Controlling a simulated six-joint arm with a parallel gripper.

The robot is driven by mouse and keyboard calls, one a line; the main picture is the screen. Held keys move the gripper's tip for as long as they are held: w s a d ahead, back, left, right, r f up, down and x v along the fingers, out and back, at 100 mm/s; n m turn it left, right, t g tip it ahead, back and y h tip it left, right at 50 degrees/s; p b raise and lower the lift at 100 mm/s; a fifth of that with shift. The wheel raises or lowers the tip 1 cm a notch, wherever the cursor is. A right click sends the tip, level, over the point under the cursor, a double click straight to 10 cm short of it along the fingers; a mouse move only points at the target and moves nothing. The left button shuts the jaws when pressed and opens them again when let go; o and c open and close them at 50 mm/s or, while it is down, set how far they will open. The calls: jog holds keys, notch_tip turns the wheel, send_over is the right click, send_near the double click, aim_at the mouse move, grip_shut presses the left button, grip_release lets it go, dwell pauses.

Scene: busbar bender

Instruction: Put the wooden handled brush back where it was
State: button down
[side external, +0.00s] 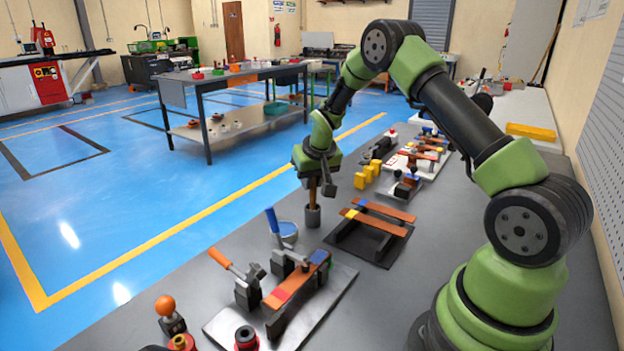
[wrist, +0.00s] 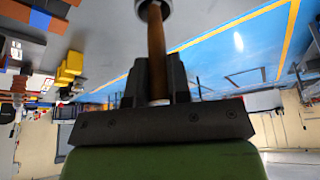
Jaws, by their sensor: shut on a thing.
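The brush's wooden handle (side external: 312,192) stands about upright under my gripper (side external: 320,183), near the table's left edge. My gripper is shut on the handle. In the wrist view the brown handle (wrist: 156,48) runs between the two dark fingers of my gripper (wrist: 158,78). A short grey cylinder (side external: 313,215) is at the handle's lower end, at table level; a grey rim (wrist: 150,6) shows at that end in the wrist view. I cannot tell whether it is a holder or part of the brush. The bristles are not visible.
A clamp fixture with an orange handle (side external: 227,263) is in front. A dark rack with copper bars (side external: 376,217) lies to the right. Yellow blocks (side external: 366,174) stand behind.

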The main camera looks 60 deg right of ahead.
jog(key=shift+f, duration=0.15)
jog(key=c, duration=1.1)
grip_release()
jog(key=s+a+r+t, duration=0.1)
jog(key=s+a+r, duration=0.3)
jog(key=r, duration=0.3)
jog(key=s+a+r+y, duration=0.1)
jog(key=s+a+r, duration=0.3)
jog(key=r, duration=0.3)
jog(key=s+a+r+t, duration=0.1)
jog(key=s+a+r, duration=0.3)
jog(key=r, duration=0.3)
jog(key=s+a+y, duration=0.1)
jog(key=s+a, duration=0.2)
jog(key=s, duration=0.1)
jog(key=s+a+n+y, duration=0.1)
jog(key=s+a, duration=0.2)
jog(key=s, duration=0.1)
jog(key=s+a+n+t+y, duration=0.1)
jog(key=s+a, duration=0.1)
jog(key=s, duration=0.3)
jog(key=shift+a+r, duration=0.4)
